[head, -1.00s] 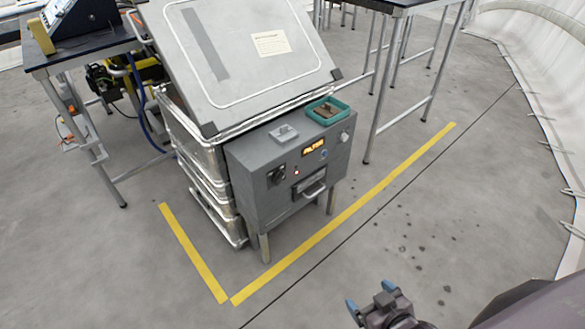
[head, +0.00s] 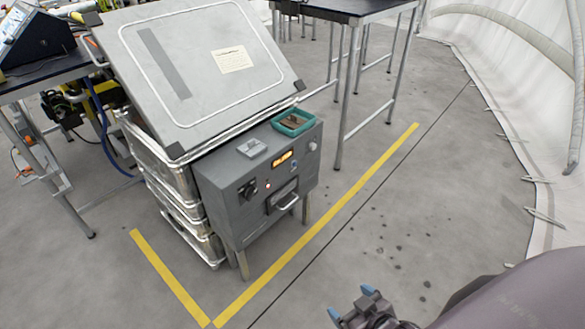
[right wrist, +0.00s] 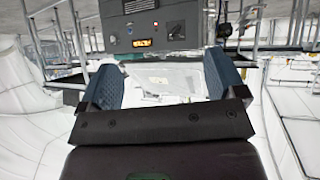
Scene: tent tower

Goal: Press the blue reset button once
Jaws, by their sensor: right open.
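A grey control box (head: 225,205) on legs has a lit amber display (head: 281,158) on its front. A small blue button (head: 294,168) shows just below and right of the display. The box also has a dark knob, a small red light and a handle. My right gripper (head: 352,303) is open and empty at the bottom of the head view, well apart from the box. In the right wrist view, my open fingers (right wrist: 162,75) point toward the box front (right wrist: 115,30), which appears upside down; the blue button is not clear there. My left gripper is out of view.
A teal tray (head: 284,128) and a small grey block (head: 251,148) sit on the box. A large tilted case lid (head: 205,75) rises behind it. Tables stand left and behind. Yellow tape (head: 330,215) marks the floor; floor between gripper and box is clear.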

